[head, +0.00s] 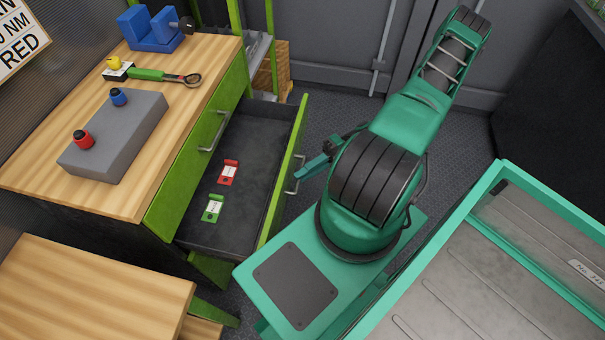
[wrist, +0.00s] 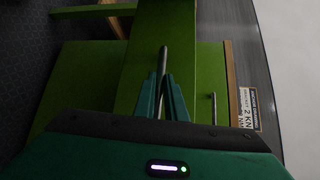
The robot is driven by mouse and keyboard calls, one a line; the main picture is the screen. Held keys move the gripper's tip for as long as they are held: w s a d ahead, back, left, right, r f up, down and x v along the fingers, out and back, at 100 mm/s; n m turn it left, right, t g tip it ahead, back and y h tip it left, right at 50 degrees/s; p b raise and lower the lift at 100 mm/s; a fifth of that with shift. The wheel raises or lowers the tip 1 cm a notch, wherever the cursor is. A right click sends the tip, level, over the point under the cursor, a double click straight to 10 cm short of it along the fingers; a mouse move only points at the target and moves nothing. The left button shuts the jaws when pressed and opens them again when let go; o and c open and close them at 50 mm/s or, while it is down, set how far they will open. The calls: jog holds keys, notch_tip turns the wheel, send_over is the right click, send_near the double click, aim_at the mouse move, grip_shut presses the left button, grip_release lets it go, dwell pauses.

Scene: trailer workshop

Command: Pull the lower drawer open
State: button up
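The lower drawer (head: 232,190) stands far out from the green-fronted bench in the head view, its dark inside showing. Its upright front has a metal bar handle (head: 297,186), which also shows in the wrist view (wrist: 163,60). My gripper (head: 302,176) is at this handle, outside the drawer front. In the wrist view the two teal fingers (wrist: 164,80) close in on both sides of the bar, and look shut on it. The fingertip contact is partly hidden. The upper drawer (head: 205,140) above is shut, with its own handle (head: 213,134).
A red-and-white item (head: 229,173) and a green-and-white item (head: 212,208) lie in the open drawer. A lower wooden top (head: 90,290) stands at front left.

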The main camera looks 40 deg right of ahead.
jog(key=o, duration=0.4)
jog(key=shift+w+d+f, duration=0.1)
jog(key=shift+w, duration=0.05)
jog(key=s+d+r, duration=0.1)
jog(key=d, duration=0.9)
jog(key=shift+s+d+r, duration=0.25)
jog(key=shift+s, duration=0.1)
